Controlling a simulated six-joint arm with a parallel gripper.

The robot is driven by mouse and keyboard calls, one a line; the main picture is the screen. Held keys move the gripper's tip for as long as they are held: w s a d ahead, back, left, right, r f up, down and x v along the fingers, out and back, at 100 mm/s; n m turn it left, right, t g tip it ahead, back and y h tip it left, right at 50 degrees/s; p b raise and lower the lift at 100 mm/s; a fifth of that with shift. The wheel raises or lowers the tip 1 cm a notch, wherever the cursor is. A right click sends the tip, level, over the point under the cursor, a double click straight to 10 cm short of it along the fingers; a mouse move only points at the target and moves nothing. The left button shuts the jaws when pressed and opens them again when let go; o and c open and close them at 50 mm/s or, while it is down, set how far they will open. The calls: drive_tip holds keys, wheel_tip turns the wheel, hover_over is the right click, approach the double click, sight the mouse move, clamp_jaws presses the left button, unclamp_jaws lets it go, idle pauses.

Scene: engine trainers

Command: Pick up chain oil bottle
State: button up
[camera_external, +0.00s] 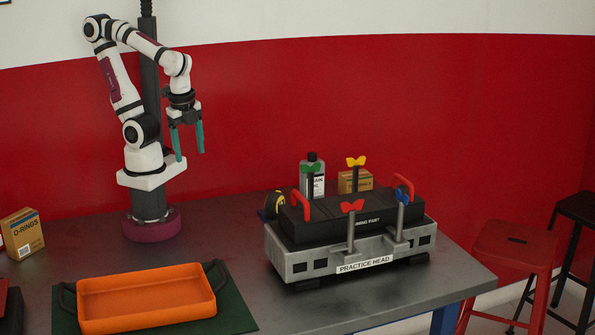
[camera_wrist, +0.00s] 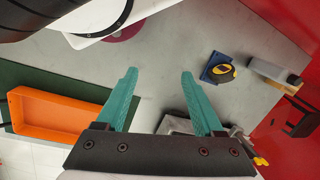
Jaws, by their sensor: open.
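The chain oil bottle (camera_external: 319,185) is grey with a black cap and a partly visible label. It stands upright behind the practice head, which hides its lower part. In the wrist view a grey bottle with a dark cap (camera_wrist: 268,70) shows at the right, near the red wall; I take it for the same bottle. My gripper (camera_external: 190,155) hangs above the table, to the left of the bottle and well apart from it. Its two teal fingers point down, open and empty. In the wrist view the open gripper (camera_wrist: 158,74) has bare table between its fingers.
The practice head (camera_external: 290,265), with upright coloured handles, stands in front of the bottle. A yellow-black tape measure (camera_external: 270,207) sits at its left, and a cardboard box (camera_external: 346,184) beside the bottle. An orange tray (camera_external: 150,312) lies front left. The table between my base and the head is clear.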

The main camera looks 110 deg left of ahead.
drive_tip(key=o, duration=0.4)
